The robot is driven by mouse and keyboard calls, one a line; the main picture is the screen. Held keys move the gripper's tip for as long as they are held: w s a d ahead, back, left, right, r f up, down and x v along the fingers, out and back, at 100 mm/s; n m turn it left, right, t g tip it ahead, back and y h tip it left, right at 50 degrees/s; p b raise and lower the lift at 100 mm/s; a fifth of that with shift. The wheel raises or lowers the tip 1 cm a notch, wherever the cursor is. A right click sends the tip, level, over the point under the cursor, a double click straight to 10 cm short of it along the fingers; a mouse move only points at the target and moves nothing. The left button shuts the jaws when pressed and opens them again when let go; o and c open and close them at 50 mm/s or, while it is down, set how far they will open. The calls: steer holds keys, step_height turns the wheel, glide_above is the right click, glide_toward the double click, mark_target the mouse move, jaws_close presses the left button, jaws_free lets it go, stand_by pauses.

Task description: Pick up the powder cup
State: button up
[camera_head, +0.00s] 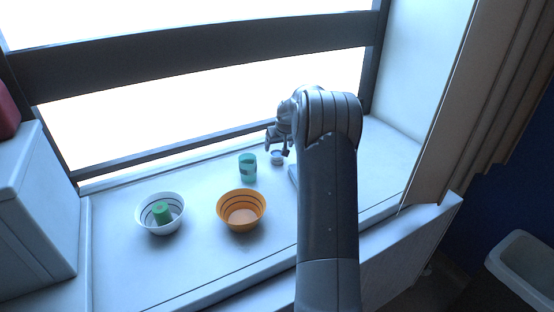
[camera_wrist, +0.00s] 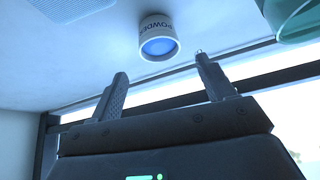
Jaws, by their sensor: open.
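The powder cup (camera_wrist: 158,38) is a small white cup with dark "POWDER" lettering and a blue inside, standing on the sill. In the wrist view it is ahead of my gripper (camera_wrist: 160,85), roughly between the lines of the two fingers and apart from them. The fingers are spread with nothing between them. In the head view the powder cup (camera_head: 277,157) is small, at the back of the sill, just beside my gripper (camera_head: 276,148), which is partly hidden by my own arm.
A teal cup (camera_head: 248,168) stands close left of the powder cup; it also shows in the wrist view (camera_wrist: 296,22). An orange bowl (camera_head: 241,225) and a white bowl (camera_head: 141,222) holding a green object (camera_head: 161,211) are further left. The window frame (camera_head: 215,144) runs close behind.

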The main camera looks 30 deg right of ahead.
mark_target(277, 153)
steer(key=shift+s+x, duration=0.2)
steer(key=shift+x, duration=3.15)
steer(key=shift+a+f, duration=0.15)
steer(key=shift+c, duration=0.3)
steer(key=c, duration=1)
steer(key=shift+o, duration=0.2)
